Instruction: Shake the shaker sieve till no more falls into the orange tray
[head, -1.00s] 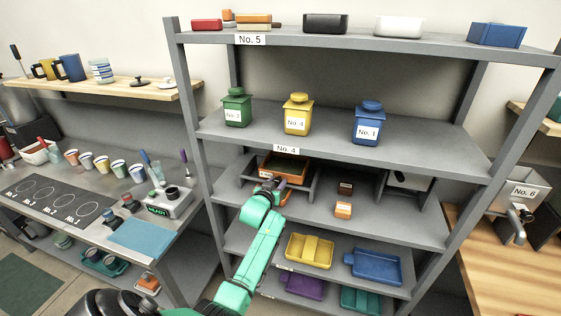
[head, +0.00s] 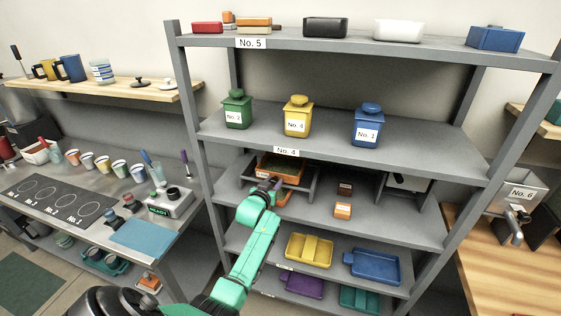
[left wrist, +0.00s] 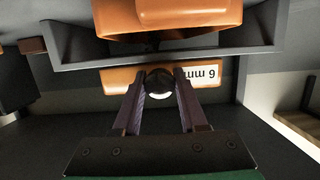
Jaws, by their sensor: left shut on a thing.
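The shaker sieve (head: 281,162) is an orange-framed box with a dark inside, in the grey shaker frame on the middle shelf. My left gripper (head: 272,183) is at its front. In the left wrist view my left gripper (left wrist: 160,88) is shut on a dark round knob at the sieve's orange front (left wrist: 119,78), which bears an upside-down "6 mm" label. The orange tray (left wrist: 190,14) shows at the top of that view, apart from the sieve front across a grey bar. Whether anything is falling cannot be seen. My right gripper is not in view.
Grey shaker uprights (head: 312,183) flank the sieve closely. Small brown and orange blocks (head: 343,210) lie to the right on the same shelf. Yellow (head: 309,250) and blue (head: 375,266) trays sit one shelf lower. Green, yellow and blue canisters (head: 368,124) stand above.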

